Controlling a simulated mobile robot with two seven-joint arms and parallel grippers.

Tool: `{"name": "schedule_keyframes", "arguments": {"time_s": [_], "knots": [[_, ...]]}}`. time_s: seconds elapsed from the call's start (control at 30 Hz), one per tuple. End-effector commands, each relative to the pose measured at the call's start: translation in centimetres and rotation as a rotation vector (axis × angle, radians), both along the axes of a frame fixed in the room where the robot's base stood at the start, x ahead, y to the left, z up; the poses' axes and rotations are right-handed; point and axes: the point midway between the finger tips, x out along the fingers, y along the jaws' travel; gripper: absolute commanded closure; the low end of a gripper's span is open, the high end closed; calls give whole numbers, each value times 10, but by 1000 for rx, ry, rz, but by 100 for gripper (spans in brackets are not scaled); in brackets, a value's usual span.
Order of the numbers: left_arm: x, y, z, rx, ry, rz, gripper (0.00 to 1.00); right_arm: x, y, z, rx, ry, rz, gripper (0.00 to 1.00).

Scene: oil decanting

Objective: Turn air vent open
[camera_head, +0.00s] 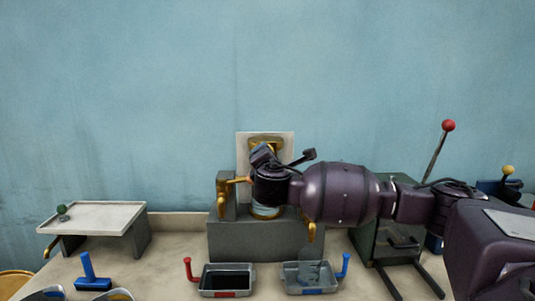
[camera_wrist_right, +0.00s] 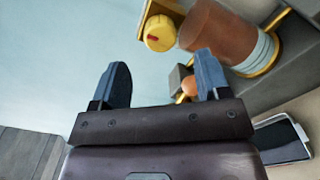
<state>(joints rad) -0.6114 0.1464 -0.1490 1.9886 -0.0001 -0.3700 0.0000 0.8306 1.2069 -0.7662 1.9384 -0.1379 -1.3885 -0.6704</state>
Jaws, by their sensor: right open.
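The air vent seems to be the round yellow knob (camera_wrist_right: 160,33) with a red mark, beside a copper-brown vessel (camera_wrist_right: 222,32) in the right wrist view. My right gripper (camera_wrist_right: 162,78) is open and empty, its blue-grey fingers apart. The knob lies beyond the fingertips, apart from them. An orange ball (camera_wrist_right: 190,86) shows close beside the right-hand finger; I cannot tell whether they touch. In the head view my right arm reaches in from the right and hides most of the vessel and my gripper's fingers.
Brass fittings (camera_head: 222,194) stand left of the vessel on a grey stand (camera_head: 232,240). In front are a red-handled tray (camera_head: 227,292) and a blue-handled tray (camera_head: 310,291). A raised plate (camera_head: 95,217) stands left; a red-knobbed lever (camera_head: 447,126) rises right.

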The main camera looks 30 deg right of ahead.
Motion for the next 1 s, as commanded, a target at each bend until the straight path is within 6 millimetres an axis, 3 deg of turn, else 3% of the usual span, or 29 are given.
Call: {"name": "schedule_keyframes", "arguments": {"time_s": [0.2,0.4,0.8,0.83,1.0], "knots": [[5,-1,5,-1,-10,-2,57,29,-18,1,1,-1,-2,31],[8,-2,7,-3,-17,-2,57,45,-27,0,1,0,-1,31],[9,-3,8,-5,-21,-3,57,50,-30,0,0,0,1,31],[9,-3,8,-5,-21,-3,57,50,-30,0,1,0,1,32],[8,-3,8,-5,-19,-3,57,49,-30,0,0,0,1,58]]}}
